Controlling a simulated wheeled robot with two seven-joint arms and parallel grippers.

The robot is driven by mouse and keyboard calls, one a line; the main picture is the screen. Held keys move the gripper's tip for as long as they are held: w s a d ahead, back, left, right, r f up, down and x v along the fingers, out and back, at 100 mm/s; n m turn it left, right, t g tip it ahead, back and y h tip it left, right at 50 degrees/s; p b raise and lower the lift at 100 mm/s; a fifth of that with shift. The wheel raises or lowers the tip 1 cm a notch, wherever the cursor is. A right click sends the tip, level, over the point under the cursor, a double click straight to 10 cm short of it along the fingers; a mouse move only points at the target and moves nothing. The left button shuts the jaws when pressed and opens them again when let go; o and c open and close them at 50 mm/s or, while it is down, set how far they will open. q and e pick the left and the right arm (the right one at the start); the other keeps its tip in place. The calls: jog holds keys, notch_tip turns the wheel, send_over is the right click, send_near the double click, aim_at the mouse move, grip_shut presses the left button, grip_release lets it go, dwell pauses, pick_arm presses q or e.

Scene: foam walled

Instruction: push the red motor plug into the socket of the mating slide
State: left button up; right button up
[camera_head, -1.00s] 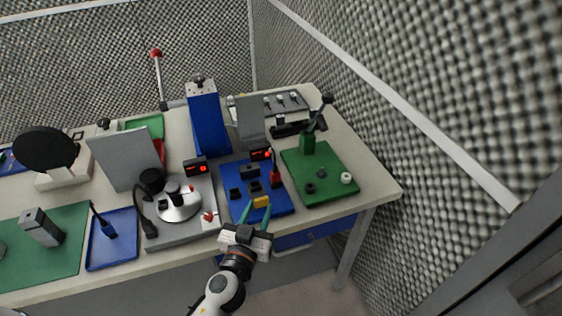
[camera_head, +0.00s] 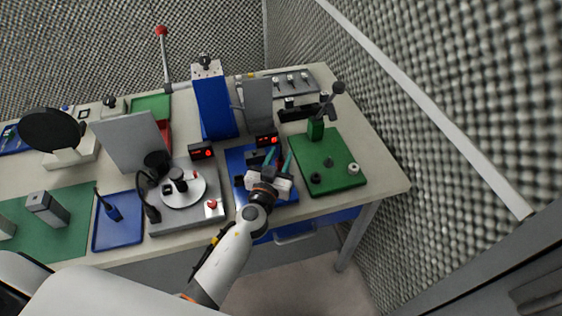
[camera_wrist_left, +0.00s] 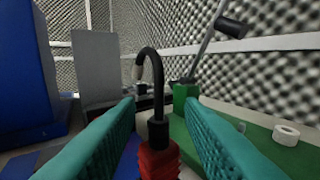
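The red motor plug (camera_wrist_left: 158,162) stands upright in the left wrist view, with a black cable hooking up from its top. My left gripper (camera_head: 278,158) is over the blue board (camera_head: 234,158) in the head view. Its two teal fingers (camera_wrist_left: 159,118) are apart, one on each side of the plug, with a visible gap to it. In the head view the gripper mostly covers the plug. The mating slide and its socket cannot be made out; the gripper hides much of the blue board. My right gripper is not in view.
A green board (camera_head: 340,178) with a lever post (camera_head: 316,128) and a white ring (camera_head: 353,168) lies right of the gripper. A grey turntable unit (camera_head: 183,190) stands left. A tall blue block (camera_head: 213,108) and a grey panel (camera_head: 258,103) stand behind.

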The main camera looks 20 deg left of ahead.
pick_arm(q)
jog(key=w, duration=0.3)
jog(key=shift+w, duration=0.3)
jog(key=shift+s, duration=0.1)
grip_shut()
